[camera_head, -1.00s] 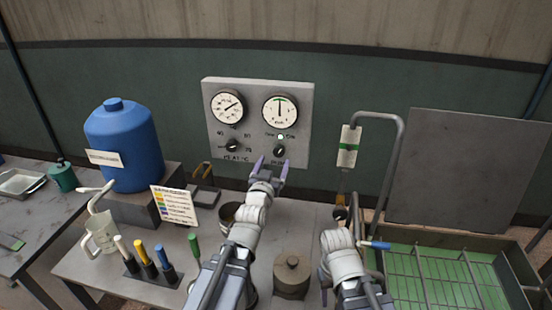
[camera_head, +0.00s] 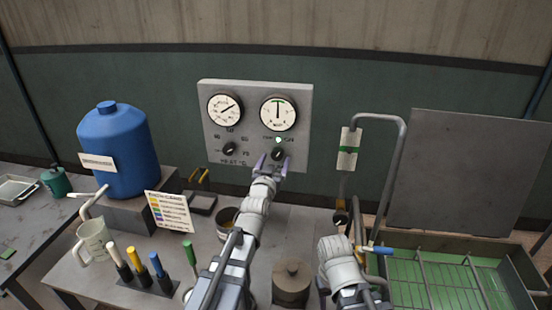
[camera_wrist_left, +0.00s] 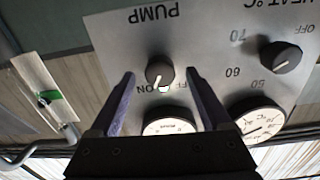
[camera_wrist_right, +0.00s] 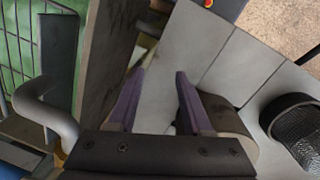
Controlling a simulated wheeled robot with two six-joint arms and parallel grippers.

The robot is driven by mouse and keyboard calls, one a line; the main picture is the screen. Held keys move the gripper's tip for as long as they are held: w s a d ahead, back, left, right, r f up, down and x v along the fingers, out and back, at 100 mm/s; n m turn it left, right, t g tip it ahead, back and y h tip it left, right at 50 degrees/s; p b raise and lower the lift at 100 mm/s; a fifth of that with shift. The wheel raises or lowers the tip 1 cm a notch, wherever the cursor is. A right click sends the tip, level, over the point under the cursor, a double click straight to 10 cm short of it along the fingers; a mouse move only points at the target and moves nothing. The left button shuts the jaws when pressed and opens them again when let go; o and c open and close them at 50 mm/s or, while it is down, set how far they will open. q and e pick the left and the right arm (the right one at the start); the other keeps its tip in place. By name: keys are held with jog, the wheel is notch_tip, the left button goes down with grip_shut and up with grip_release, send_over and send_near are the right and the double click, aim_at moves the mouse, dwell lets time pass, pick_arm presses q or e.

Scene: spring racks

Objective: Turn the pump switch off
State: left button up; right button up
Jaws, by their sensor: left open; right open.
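The pump switch (camera_head: 278,154) is a small dark knob at the lower right of the grey wall panel (camera_head: 305,120). In the left wrist view the knob (camera_wrist_left: 159,73) appears upside down under PUMP, its white mark leaning toward ON. A small green light (camera_head: 278,140) glows above it. My left gripper (camera_head: 273,164) is open at the panel, with the knob between its fingertips in the picture; I cannot tell whether they touch it. My right gripper (camera_wrist_right: 160,75) is open and empty, low over the table; its arm hides most of it in the head view.
The heat knob (camera_head: 230,149) sits left of the pump switch, with two gauges above.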

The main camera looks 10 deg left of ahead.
pick_arm(q)
jog(key=shift+w, duration=1.2)
grip_shut()
